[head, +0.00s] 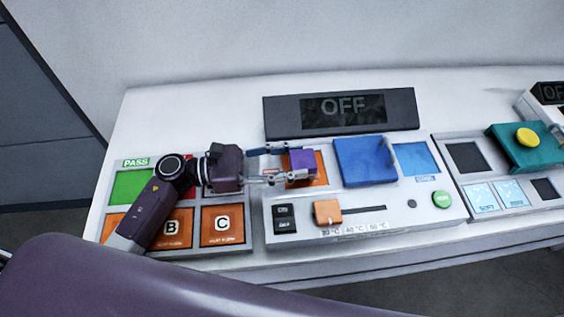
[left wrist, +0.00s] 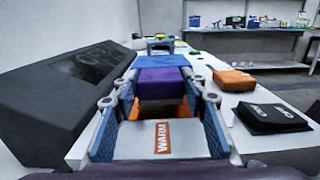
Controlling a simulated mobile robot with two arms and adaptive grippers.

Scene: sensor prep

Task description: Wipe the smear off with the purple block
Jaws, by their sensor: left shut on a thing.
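The purple block (head: 303,160) is held between the fingers of my left gripper (head: 300,163), which is shut on it. The block is over an orange square pad (head: 320,168) on the white panel (head: 262,222); I cannot tell whether it touches the pad. In the left wrist view the purple block (left wrist: 162,84) sits between the blue finger pads, with a WARM label (left wrist: 163,138) on the near side. No smear can be made out; the block and gripper hide part of the pad. My right gripper is not in view.
A blue slab (head: 362,162) stands just right of the block, beside a light-blue pad (head: 415,158). A black OFF display (head: 342,110) rises behind. An orange slider knob (head: 327,212) and black switch (head: 284,219) are in front. A green button (head: 442,200) is at the right.

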